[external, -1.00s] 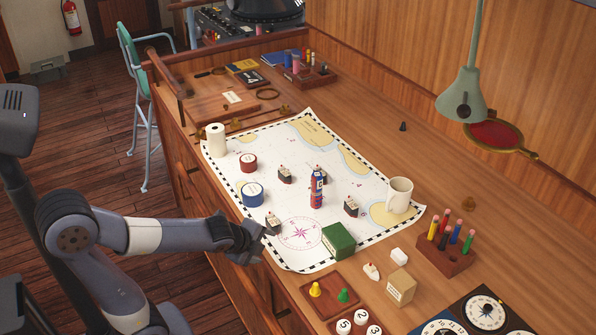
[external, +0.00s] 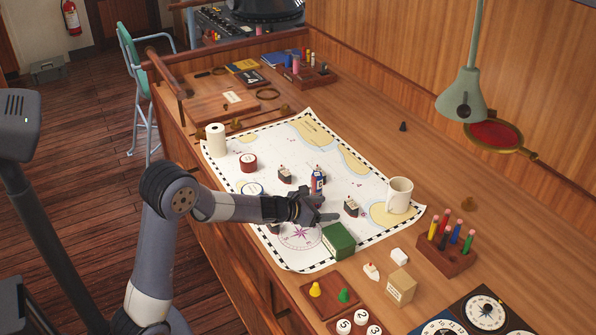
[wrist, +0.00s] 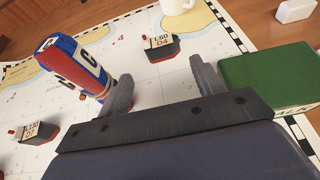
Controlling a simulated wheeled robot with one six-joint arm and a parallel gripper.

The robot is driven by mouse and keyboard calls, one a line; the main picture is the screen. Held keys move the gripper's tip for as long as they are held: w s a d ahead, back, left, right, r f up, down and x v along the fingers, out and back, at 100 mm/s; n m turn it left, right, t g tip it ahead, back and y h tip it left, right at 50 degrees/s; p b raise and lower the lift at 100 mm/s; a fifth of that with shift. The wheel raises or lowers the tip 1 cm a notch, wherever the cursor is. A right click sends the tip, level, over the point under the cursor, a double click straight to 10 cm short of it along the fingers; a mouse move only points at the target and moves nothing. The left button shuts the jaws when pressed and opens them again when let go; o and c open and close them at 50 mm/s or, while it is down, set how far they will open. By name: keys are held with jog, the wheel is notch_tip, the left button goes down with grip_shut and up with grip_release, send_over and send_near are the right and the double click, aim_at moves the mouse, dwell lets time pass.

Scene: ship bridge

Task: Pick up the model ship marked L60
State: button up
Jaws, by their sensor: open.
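The model ship marked L60 (wrist: 160,46) has a dark hull, a red lower edge and a cream top reading "L60 D4". It stands upright on the chart in the wrist view, ahead of the gap between my fingers. In the external view, the ship by the mug (external: 351,207) matches its place. My gripper (external: 327,205) is open, low over the chart, with nothing between its fingers (wrist: 162,86). The ship is beyond the fingertips, apart from them.
A green box (wrist: 268,75) lies close to the right finger. A white mug (external: 399,194) stands beyond the ship. Other model ships (external: 285,174) stand on the chart (external: 232,178).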

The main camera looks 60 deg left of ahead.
aim_at(348, 208)
jog(key=x, duration=0.4)
jog(key=shift+w+f+p, duration=0.1)
jog(key=shift+w+p, duration=0.05)
jog(key=shift+p, duration=0.2)
jog(key=shift+d+p+x, duration=0.2)
jog(key=shift+p+x, duration=0.85)
jog(key=shift+x, duration=1.55)
jog(key=shift+c, duration=0.2)
jog(key=c, duration=0.7)
